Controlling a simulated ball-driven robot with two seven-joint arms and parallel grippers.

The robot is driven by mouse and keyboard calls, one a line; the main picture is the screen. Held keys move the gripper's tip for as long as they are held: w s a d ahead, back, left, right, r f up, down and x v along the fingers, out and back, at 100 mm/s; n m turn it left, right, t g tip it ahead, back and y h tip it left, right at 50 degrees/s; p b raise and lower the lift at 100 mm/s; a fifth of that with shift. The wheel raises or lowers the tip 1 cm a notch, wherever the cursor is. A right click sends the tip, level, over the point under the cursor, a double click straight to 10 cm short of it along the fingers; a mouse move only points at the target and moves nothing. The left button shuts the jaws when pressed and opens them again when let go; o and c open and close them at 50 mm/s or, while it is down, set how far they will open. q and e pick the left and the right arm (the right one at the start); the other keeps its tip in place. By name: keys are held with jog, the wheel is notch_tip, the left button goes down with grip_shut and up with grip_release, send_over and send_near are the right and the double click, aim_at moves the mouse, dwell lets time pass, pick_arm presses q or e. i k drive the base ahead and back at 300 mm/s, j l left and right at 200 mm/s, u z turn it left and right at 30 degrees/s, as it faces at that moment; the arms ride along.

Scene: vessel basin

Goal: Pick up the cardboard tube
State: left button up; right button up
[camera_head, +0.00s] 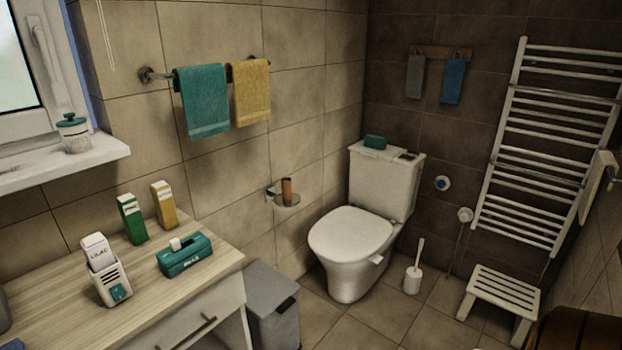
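A brown cardboard tube (287,190) stands upright at the small wall-mounted holder (284,200), on the tiled wall to the left of the toilet. The holder has a metal bracket and a round plate under the tube. I cannot tell how the tube is attached to it. Neither of my grippers shows in the head view.
A wooden-topped cabinet (140,270) with boxes and a teal tissue box (186,254) fills the lower left. A grey bin (272,305) stands below the holder. The toilet (350,240) is to its right. Towels (208,100) hang above. Floor is clear in front of the toilet.

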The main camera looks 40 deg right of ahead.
aim_at(286, 187)
jog(key=i+l+z, duration=0.15)
jog(key=i+l, duration=0.15)
jog(key=l, duration=0.35)
jog(key=i+l+z, duration=0.2)
jog(key=i+l, duration=0.15)
jog(key=l, duration=0.3)
jog(key=i+l+z, duration=0.15)
jog(key=i+l, duration=0.25)
jog(key=l, duration=0.15)
jog(key=i+l+z, duration=0.2)
jog(key=i+l, duration=0.2)
jog(key=l, duration=0.1)
